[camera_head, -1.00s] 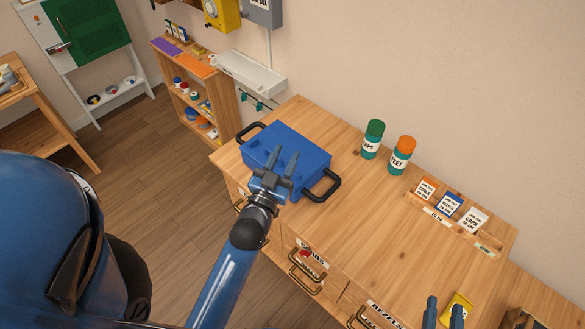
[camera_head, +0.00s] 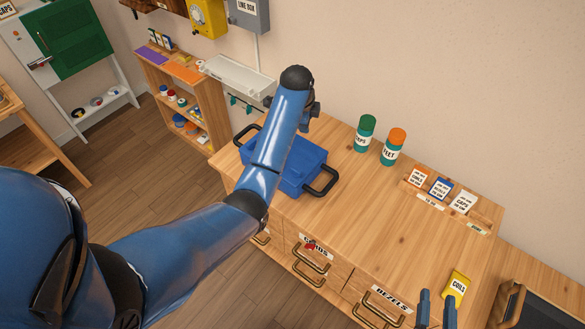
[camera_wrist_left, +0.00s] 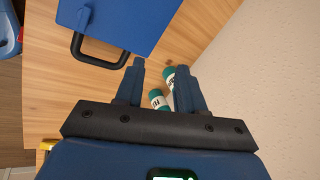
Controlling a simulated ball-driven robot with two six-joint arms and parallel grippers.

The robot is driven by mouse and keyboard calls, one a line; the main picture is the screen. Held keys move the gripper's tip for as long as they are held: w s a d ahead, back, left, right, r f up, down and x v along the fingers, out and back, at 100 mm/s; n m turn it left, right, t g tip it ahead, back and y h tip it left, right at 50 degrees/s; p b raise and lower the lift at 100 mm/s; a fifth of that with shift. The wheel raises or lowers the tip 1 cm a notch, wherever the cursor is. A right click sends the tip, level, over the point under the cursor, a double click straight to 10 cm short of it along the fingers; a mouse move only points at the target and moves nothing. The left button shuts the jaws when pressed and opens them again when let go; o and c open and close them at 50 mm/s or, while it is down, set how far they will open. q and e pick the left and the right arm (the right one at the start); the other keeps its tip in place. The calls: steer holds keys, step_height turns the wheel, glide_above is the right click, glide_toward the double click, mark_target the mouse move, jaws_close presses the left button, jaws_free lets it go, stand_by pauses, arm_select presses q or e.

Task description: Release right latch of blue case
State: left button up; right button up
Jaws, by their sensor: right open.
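The blue case (camera_head: 307,168) lies on the wooden workbench with its lid down and a black handle at each end. My left arm crosses over its middle in the head view, and I cannot make out its latches. The case (camera_wrist_left: 130,18) and one handle also show at the top of the left wrist view. My left gripper (camera_wrist_left: 160,68) is open and empty, its fingers apart beside the case; its fingers are hidden behind the wrist in the head view. My right gripper (camera_head: 436,306) is open and empty at the bench's near right, well away from the case.
A green-capped bottle (camera_head: 365,133) and an orange-capped bottle (camera_head: 393,147) stand right of the case. A wooden card tray (camera_head: 482,212) lies farther right. A yellow packet (camera_head: 458,284) is beside my right gripper. The bench middle is clear.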

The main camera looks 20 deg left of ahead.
mark_target(296, 170)
arm_select(q)
steer(key=s+f+m+g, duration=0.1)
steer(key=s+f, duration=0.1)
steer(key=s+f+m+g+b, duration=0.1)
steer(key=s+f+m+g, duration=0.1)
steer(key=s, duration=0.1)
steer(key=s+f+m+g+b, duration=0.1)
steer(key=s+f, duration=0.1)
steer(key=shift+s+a+f+m, duration=0.15)
steer(key=shift+a+m, duration=0.1)
steer(key=shift+m, duration=0.05)
step_height(296, 170, down, 6)
steer(key=shift+r+p, duration=0.15)
steer(key=shift+p, duration=0.5)
steer(key=shift+f, duration=0.9)
steer(key=shift+c, duration=0.4)
jaws_close()
